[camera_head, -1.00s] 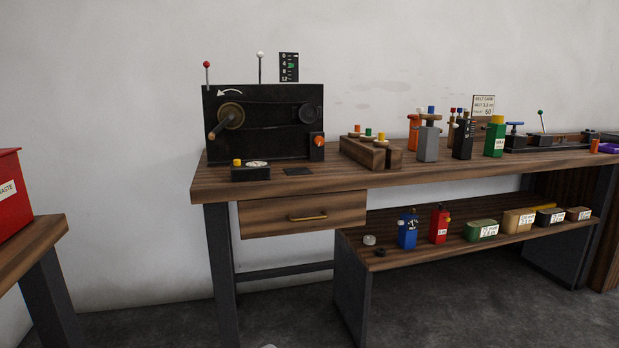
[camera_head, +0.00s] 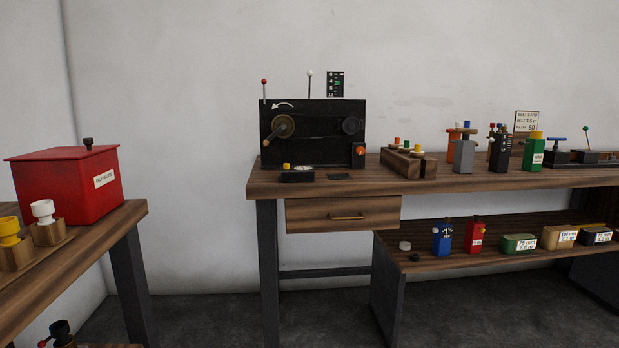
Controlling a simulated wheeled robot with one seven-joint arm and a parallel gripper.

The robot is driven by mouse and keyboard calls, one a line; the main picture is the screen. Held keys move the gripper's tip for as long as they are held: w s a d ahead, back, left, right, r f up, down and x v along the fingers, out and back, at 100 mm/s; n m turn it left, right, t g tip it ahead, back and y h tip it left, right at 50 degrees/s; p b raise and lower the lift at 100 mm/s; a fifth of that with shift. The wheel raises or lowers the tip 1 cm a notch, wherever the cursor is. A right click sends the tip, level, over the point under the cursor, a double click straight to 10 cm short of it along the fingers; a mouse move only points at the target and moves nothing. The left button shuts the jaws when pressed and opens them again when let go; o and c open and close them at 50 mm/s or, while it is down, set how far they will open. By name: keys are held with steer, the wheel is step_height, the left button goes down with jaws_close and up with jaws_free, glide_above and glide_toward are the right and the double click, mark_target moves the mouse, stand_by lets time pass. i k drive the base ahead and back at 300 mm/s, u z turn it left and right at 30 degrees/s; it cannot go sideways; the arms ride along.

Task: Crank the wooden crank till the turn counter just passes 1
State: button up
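The black dynamo box (camera_head: 325,149) stands at the left end of the long wooden bench. On its front left is a round brass-coloured hub with the wooden crank (camera_head: 275,137), its handle pointing down and left. A white curved arrow above it points left. A small dark panel (camera_head: 335,84) with numbers and a green mark stands above the box's right part; whether it is the turn counter I cannot tell. My gripper is not in view.
A small black gauge box (camera_head: 297,175) sits before the dynamo. The bench (camera_head: 450,176) carries wooden blocks and several coloured devices to the right. A red bin (camera_head: 66,186) stands on a left table (camera_head: 100,232). Grey floor is open between the tables.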

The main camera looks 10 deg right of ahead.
mark_target(284, 126)
steer(key=u, duration=0.75)
steer(key=i, duration=1.75)
steer(key=u, duration=1.6)
steer(key=k, duration=0.9)
steer(key=z, duration=0.85)
steer(key=i, duration=0.5)
